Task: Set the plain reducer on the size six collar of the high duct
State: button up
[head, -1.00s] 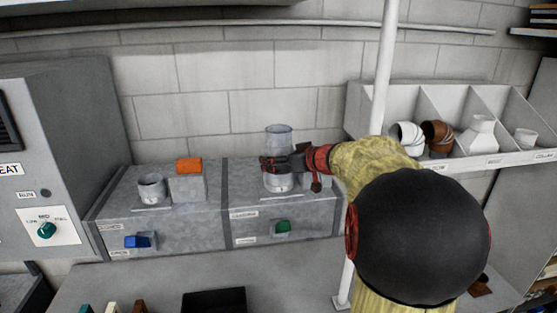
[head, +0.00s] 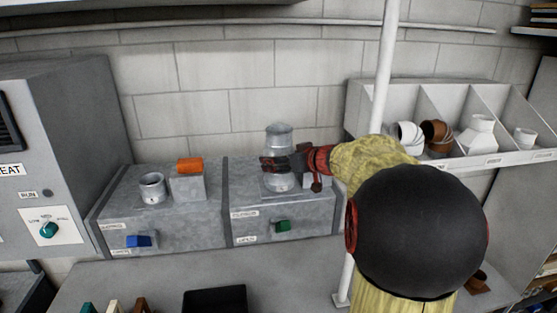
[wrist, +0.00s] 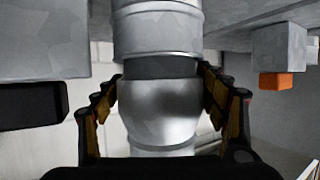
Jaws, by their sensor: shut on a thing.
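My gripper (head: 268,164) is shut on the plain reducer (head: 278,136), a bare grey metal piece held upright over the right-hand duct box (head: 312,213). In the wrist view the reducer (wrist: 160,110) sits between both fingers (wrist: 161,100), in line with a ribbed round collar (wrist: 158,32). That view appears upside down, with the duct at the top. A dark band lies between reducer and collar; I cannot tell whether they touch. The fingers hide the join in the head view. The size labels are too small to read.
Left of my gripper is another collar (head: 152,187) and a block with an orange top (head: 189,167). A white pole (head: 383,80) stands close to my arm. Bins of fittings (head: 450,162) are at the right. A grey control cabinet (head: 55,150) is at the left.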

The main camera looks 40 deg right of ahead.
jog(key=shift+s+f, duration=0.15)
jog(key=shift+f, duration=0.65)
jog(key=shift+s+d+r+p, duration=0.1)
jog(key=shift+r+p, duration=0.35)
jog(key=shift+r, duration=0.45)
jog(key=shift+r, duration=0.25)
jog(key=shift+w, duration=0.25)
jog(key=shift+f, duration=0.55)
jog(key=shift+s+f+b, duration=0.1)
jog(key=shift+f+b, duration=0.25)
jog(key=shift+f, duration=0.5)
jog(key=shift+r, duration=0.4)
jog(key=shift+r+p, duration=0.35)
